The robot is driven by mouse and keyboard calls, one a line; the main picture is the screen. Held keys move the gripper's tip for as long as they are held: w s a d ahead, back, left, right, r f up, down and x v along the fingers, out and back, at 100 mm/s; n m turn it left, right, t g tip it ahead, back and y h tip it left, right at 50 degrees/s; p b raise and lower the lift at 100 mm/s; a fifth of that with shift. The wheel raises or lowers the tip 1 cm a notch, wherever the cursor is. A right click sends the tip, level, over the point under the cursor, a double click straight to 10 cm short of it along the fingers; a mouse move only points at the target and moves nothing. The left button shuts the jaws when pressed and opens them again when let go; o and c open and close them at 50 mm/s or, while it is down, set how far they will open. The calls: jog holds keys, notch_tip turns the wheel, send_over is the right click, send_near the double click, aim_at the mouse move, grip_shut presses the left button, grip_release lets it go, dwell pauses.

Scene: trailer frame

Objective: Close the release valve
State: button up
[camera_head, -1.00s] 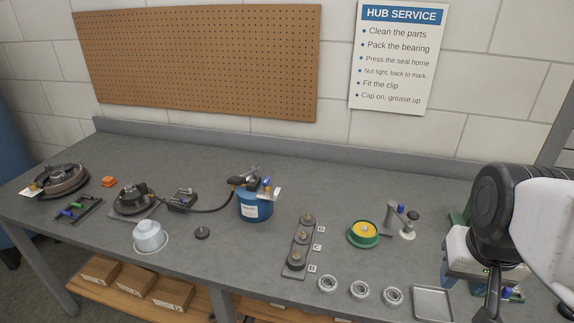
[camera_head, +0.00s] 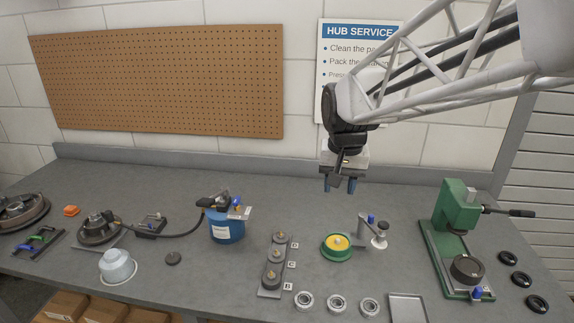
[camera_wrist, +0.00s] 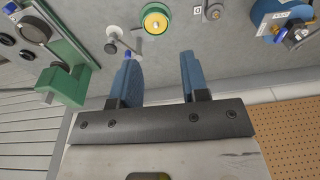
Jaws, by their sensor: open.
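I cannot tell for sure which part is the release valve. A small blue knob (camera_head: 476,292) sits at the front of the base of the green press (camera_head: 455,210) on the right. It also shows in the wrist view (camera_wrist: 12,8) at the upper left corner. Other blue parts are the handle (camera_head: 237,202) on the blue bucket (camera_head: 227,231) and a knob (camera_head: 371,219) on the small grey stand. My gripper (camera_head: 340,187) is open and empty, pointing down above the back of the bench. Its two blue fingers (camera_wrist: 157,78) are apart in the wrist view.
A green-and-yellow round tool (camera_head: 338,246) stands below my gripper. The press lever (camera_head: 510,212) sticks out to the right. Black rings (camera_head: 515,280), metal bearings (camera_head: 337,304) and a tray (camera_head: 407,308) lie near the front. The back of the bench between bucket and press is mostly clear.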

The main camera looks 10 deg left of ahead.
jog(key=w+a+f, duration=0.4)
jog(key=w+a, duration=0.7)
jog(key=a, duration=0.4)
jog(key=g, duration=0.1)
send_over(236, 199)
notch_tip(236, 199, down, 6)
jog(key=shift+w+r, duration=0.1)
jog(key=shift+f, duration=0.2)
jog(key=shift+f, duration=3.75)
grip_shut()
